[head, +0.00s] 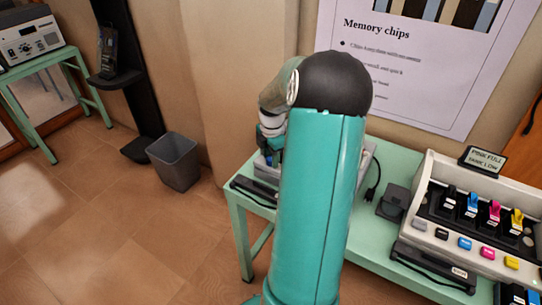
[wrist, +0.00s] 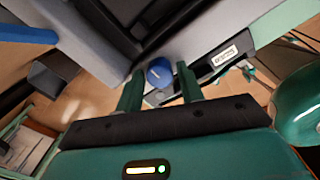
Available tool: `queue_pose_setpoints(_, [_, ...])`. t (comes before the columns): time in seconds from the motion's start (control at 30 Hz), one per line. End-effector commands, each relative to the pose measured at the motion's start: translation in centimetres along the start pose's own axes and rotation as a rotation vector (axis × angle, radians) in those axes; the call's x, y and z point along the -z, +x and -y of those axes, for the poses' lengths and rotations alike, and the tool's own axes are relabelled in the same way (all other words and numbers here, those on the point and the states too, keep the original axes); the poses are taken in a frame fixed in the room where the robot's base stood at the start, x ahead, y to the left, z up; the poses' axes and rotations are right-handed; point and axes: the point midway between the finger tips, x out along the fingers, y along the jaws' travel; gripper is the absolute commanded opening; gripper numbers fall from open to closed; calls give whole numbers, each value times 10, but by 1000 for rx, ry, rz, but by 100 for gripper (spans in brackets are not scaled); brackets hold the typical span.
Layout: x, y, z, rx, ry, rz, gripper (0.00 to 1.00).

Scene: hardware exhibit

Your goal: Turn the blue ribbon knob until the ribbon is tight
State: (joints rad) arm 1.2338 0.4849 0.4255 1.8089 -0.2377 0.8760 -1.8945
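The blue ribbon knob (wrist: 160,72) shows in the wrist view as a small round blue knob on a grey machine (wrist: 82,30). My gripper (wrist: 160,80) has its two dark green fingers apart, one on each side of the knob in the picture. A narrow gap seems to show between the knob and each finger, and I see no clear contact. In the head view my teal arm covers most of the machine, and a grey part of it (head: 366,158) shows on the green table. The knob cannot be made out there. The ribbon's tightness cannot be seen.
A printer with coloured ink tanks (head: 480,222) stands on the green table (head: 400,160) at the right. A black plug and cord (head: 371,190) lie beside the machine. A grey bin (head: 174,162) stands on the tiled floor at left, where floor is clear.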

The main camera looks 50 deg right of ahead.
Motion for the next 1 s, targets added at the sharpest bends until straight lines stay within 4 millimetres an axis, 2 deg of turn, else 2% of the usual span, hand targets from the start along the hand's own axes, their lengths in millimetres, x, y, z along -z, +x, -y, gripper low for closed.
queue_pose_setpoints(0.07, [0, 0, 0, 0, 0, 0, 36])
queue_pose_setpoints(0.2, [0, 0, 0, 0, 0, 0, 8])
queue_pose_setpoints(0.23, [0, 0, 0, 0, 0, 0, 6])
queue_pose_setpoints(0.67, [0, -1, 0, 0, 70, 3, 6])
queue_pose_setpoints(1.0, [1, -1, 0, 0, 316, 9, 6])
